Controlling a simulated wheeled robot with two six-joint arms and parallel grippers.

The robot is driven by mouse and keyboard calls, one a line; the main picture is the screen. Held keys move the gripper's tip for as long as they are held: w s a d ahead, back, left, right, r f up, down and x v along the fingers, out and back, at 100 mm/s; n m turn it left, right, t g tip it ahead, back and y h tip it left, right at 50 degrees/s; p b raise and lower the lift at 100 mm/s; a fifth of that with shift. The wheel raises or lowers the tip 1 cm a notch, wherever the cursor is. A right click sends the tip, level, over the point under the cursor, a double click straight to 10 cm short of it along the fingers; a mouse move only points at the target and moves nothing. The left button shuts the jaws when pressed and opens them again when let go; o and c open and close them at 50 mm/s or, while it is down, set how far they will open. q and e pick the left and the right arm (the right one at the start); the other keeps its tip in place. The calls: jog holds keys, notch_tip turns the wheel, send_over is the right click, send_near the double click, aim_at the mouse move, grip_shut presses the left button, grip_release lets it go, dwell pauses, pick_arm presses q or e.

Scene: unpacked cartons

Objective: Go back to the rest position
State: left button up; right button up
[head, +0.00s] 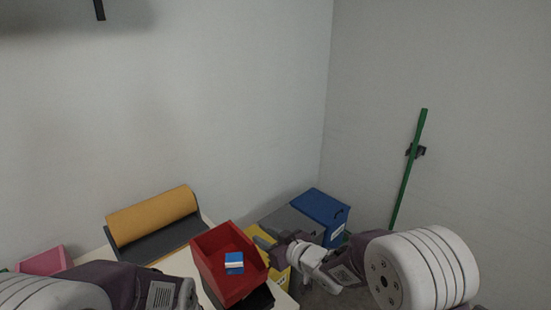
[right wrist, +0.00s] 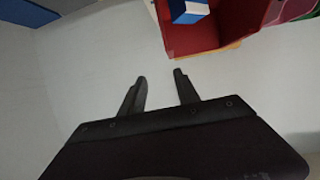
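My right gripper (head: 262,249) is beside the right side of the red bin in the head view. In the right wrist view its two dark fingers (right wrist: 160,77) stand apart with nothing between them. The red bin (head: 214,241) holds a small blue-and-white box (head: 234,263). In the right wrist view the red bin (right wrist: 190,42) and the blue-and-white box (right wrist: 188,10) lie beyond the fingertips, apart from them. My left arm comes in at the lower left of the head view, and its gripper is out of sight.
The red bin stands on a pale table with a yellow roll (head: 152,212) on a dark holder and a pink bin (head: 44,262). Blue (head: 320,214), grey and yellow bins stand to the right, partly behind my right arm. A green pole (head: 408,170) leans at the right wall.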

jog(key=w+d+r+m+t+h, duration=0.1)
jog(key=d+r+m+t, duration=0.15)
jog(key=d, duration=0.35)
jog(key=s+d+f+m+g+h, duration=0.1)
jog(key=s+d+f+m+h, duration=0.15)
jog(key=d, duration=0.35)
jog(key=s+d+f+m+g+h, duration=0.1)
jog(key=s+d+g+h, duration=0.15)
jog(key=d, duration=0.35)
jog(key=s+d+f+m+g+h, duration=0.1)
jog(key=s+f+g, duration=0.3)
jog(key=s, duration=0.6)
jog(key=s+d+f+m+g+h, duration=0.1)
jog(key=s+d+f+g, duration=0.2)
jog(key=s+f, duration=0.3)
jog(key=s+g, duration=0.1)
jog(key=s, duration=0.3)
jog(key=shift+s+f+h, duration=0.15)
jog(key=shift+s+h, duration=0.05)
jog(key=shift+h, duration=0.1)
